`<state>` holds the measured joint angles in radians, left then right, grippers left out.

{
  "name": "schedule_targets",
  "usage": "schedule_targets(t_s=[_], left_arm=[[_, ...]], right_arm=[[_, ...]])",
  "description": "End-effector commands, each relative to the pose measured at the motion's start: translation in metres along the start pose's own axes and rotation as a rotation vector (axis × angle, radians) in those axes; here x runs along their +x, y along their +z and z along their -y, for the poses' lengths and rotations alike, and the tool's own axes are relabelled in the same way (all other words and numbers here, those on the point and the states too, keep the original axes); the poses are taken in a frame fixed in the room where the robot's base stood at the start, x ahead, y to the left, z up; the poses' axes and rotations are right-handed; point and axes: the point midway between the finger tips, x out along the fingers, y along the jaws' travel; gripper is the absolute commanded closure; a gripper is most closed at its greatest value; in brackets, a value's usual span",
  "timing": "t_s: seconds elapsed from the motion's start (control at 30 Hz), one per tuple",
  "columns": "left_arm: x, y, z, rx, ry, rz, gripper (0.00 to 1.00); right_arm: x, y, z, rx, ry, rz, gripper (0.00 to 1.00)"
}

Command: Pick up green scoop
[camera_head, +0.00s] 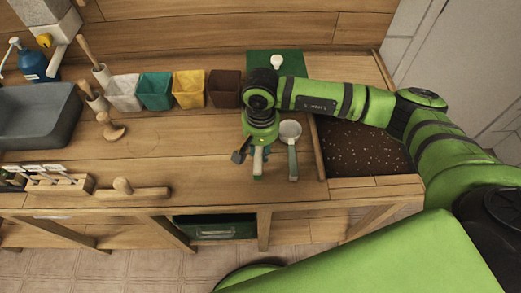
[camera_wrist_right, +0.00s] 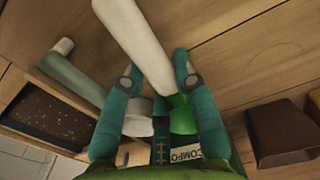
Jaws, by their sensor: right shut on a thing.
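The green scoop (camera_wrist_right: 183,115) has a green head and a long cream handle, seen in the right wrist view. My right gripper (camera_wrist_right: 155,82) is shut on that cream handle, with a teal finger on each side. In the head view the right gripper (camera_head: 254,167) points down over the bench near its front edge, and it hides most of the scoop. I cannot tell whether the scoop touches the bench. My left gripper is not in view.
A second scoop with a pale bowl and grey-green handle (camera_head: 292,162) lies close to the right. A soil bed (camera_head: 360,148) is beyond it. A brown pot (camera_head: 224,90) and other pots stand behind. A wooden tool (camera_head: 130,191) lies left; bench between is clear.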

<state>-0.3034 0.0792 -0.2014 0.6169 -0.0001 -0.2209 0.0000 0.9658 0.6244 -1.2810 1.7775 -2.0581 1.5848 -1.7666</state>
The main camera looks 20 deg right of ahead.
Motion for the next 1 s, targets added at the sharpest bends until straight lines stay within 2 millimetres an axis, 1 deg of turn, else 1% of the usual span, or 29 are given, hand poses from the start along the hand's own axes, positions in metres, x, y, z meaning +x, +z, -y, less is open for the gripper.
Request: schedule_targets(t_s=[0.03, 0.1, 0.13, 0.2, 0.4, 0.5, 0.6, 0.7, 0.8, 1.0], left_arm=[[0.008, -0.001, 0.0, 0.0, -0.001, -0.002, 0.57], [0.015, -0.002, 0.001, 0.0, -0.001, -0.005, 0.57], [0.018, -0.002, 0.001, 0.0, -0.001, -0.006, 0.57], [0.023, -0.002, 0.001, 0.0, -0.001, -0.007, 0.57], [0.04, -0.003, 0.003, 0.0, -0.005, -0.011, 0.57], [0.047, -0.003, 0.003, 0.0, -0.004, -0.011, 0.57], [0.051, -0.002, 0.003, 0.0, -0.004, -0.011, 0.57], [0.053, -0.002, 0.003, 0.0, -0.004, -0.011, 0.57], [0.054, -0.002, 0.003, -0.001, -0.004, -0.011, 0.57], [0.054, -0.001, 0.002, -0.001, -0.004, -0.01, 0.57]], right_arm=[[-0.006, -0.002, 0.001, -0.001, -0.004, -0.007, 1.0], [-0.019, -0.002, 0.001, -0.002, -0.005, -0.009, 1.0], [-0.024, -0.001, -0.002, -0.001, -0.003, -0.007, 1.0], [-0.032, 0.002, -0.022, 0.004, 0.0, -0.006, 1.0], [-0.059, 0.011, -0.066, 0.004, 0.0, -0.006, 1.0], [-0.072, 0.015, -0.085, 0.004, -0.001, -0.006, 1.0], [-0.081, 0.019, -0.099, 0.004, 0.0, -0.004, 1.0], [-0.088, 0.021, -0.108, 0.001, -0.001, -0.002, 1.0], [-0.092, 0.022, -0.113, 0.001, -0.001, -0.002, 1.0], [-0.094, 0.023, -0.115, -0.001, -0.001, -0.001, 1.0]])
